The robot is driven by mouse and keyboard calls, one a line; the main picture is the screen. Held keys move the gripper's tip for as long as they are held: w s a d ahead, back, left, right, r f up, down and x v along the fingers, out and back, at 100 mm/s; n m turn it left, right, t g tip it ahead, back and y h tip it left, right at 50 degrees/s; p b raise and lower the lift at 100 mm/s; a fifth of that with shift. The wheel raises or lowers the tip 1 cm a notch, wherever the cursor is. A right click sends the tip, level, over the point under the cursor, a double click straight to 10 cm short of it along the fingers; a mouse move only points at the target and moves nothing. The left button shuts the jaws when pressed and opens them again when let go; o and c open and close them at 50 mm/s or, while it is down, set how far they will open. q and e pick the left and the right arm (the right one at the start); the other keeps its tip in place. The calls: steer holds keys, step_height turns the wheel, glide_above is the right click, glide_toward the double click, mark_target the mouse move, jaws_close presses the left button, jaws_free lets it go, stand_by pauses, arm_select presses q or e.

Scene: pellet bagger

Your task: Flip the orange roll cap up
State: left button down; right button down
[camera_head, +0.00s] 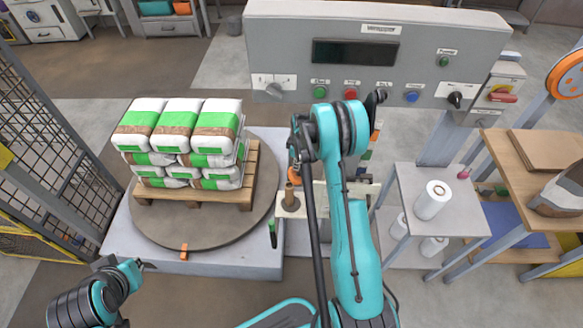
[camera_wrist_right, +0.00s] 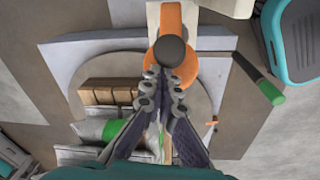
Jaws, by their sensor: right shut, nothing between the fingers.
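The orange roll cap (camera_wrist_right: 187,62) is at the top middle of the right wrist view, with a dark round knob (camera_wrist_right: 171,51) at its middle. In the head view my right arm mostly hides the cap. My right gripper (camera_wrist_right: 162,80) is shut and empty, its tips close to the knob and the cap's lower edge; I cannot tell whether they touch. In the head view the right gripper (camera_head: 294,168) is partly behind its own wrist, above a brown post (camera_head: 290,199). My left gripper (camera_head: 136,265) is at the lower left, away from the cap; its jaws are unclear.
A round turntable (camera_head: 160,222) holds a pallet (camera_head: 190,205) of stacked bags (camera_head: 180,140). A grey control panel (camera_head: 290,45) stands behind. A white roll (camera_head: 433,200) is on a side table at right. A green-ended lever (camera_wrist_right: 270,91) is right of the cap.

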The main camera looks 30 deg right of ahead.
steer(key=shift+s+d+r, duration=0.25)
steer(key=shift+s+d, duration=0.05)
steer(key=shift+d, duration=0.2)
steer(key=shift+s+d+r, duration=0.2)
steer(key=shift+s+d, duration=0.1)
steer(key=shift+d, duration=0.15)
